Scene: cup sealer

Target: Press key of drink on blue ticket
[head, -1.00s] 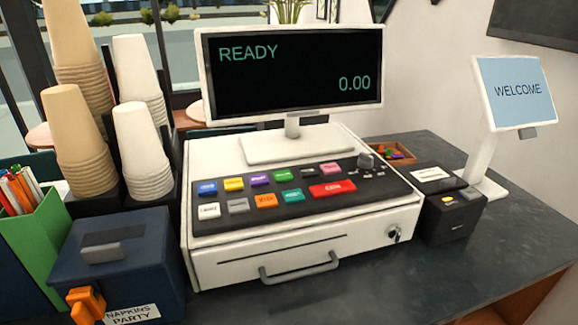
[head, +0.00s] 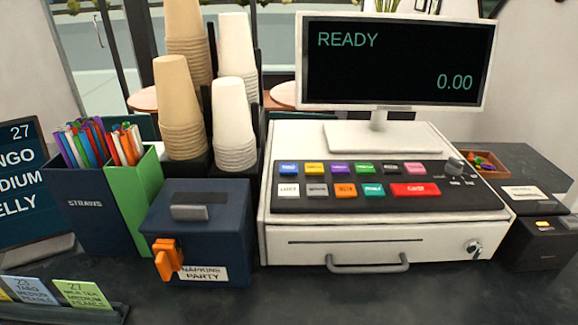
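A blue ticket (head: 32,291) stands in a dark ticket rail (head: 62,312) at the bottom left. Its small print seems to read TARO, MEDIUM, PEARLS, but is not sharp. The cash register (head: 290,235) has a black key panel (head: 440,205) with coloured keys: blue (head: 288,169), yellow (head: 314,169), purple (head: 340,169), green (head: 365,169), pink (head: 413,169), white (head: 288,190), grey (head: 317,190), orange (head: 345,190), teal (head: 373,190) and wide red (head: 415,190). Key labels are too small to read surely. The screen (head: 395,65) shows READY and 0.00. Neither gripper is in view.
A green ticket (head: 83,294) stands beside the blue one. A dark sign (head: 20,190) at left shows 27. Straws holders (head: 90,215), cup stacks (head: 233,125) and a napkin box (head: 205,225) stand left of the register. A black printer (head: 540,245) is at right.

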